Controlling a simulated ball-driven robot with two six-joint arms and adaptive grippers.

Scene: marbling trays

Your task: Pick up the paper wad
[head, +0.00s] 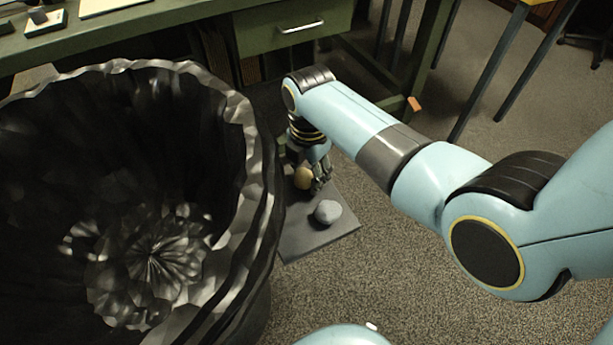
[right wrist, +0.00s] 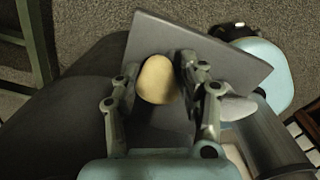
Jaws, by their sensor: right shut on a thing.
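A smooth tan rounded lump (head: 304,178) is between the fingers of my right gripper (head: 313,182), low over a flat grey board (head: 300,243). In the right wrist view the fingers of the right gripper (right wrist: 158,72) are closed against both sides of the tan lump (right wrist: 156,82). A pale grey faceted lump (head: 327,211) lies on the board just beside the gripper. In the right wrist view the grey lump (right wrist: 237,107) is outside the right-hand finger and partly hidden by it. I cannot tell for sure which lump is paper. My left gripper is out of view.
A large dark bin with a crumpled liner (head: 248,130) stands left of the board, close to my right gripper. A green desk with a drawer (head: 293,28) is behind. A small orange piece (head: 414,103) is near a desk leg. Carpet to the front right is clear.

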